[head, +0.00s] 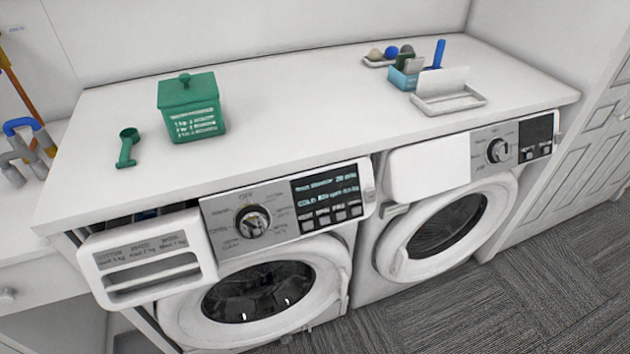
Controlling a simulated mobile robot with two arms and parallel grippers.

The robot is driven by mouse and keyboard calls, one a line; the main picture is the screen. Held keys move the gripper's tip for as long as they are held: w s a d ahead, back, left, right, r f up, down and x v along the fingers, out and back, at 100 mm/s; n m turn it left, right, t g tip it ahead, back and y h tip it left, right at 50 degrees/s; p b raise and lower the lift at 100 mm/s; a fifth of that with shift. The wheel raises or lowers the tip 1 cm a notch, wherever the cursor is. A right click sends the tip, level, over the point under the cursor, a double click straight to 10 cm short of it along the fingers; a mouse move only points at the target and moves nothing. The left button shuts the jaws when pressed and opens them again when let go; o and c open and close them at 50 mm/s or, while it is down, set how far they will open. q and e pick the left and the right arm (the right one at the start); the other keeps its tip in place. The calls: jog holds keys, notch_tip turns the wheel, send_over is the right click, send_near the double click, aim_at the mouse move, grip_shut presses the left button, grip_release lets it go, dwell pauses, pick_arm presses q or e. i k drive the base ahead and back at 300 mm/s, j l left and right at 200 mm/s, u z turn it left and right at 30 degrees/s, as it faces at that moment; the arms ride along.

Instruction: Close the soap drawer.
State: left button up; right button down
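The soap drawer (150,255) is the white drawer at the upper left of the left washing machine (285,215). It is pulled out, and its front stands forward of the control panel. Part of its open top shows behind the front, with dark and bluish compartments inside. A label and a long handle slot are on its front. On the right machine, a white panel (428,168) at the same place also appears to stand forward, partly under the counter edge. Neither of my grippers shows in the head view.
The white counter (290,110) above the machines holds a green box (190,107), a green scoop (127,147), a white tray (448,102) and a blue container (404,78). Grey pipe-like parts (22,155) lie at the left. Grey carpet (520,275) is open in front at the right.

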aim_at(131, 262)
jog(key=k+l+u, duration=0.1)
jog(key=u, duration=1.05)
jog(key=k+j, duration=0.05)
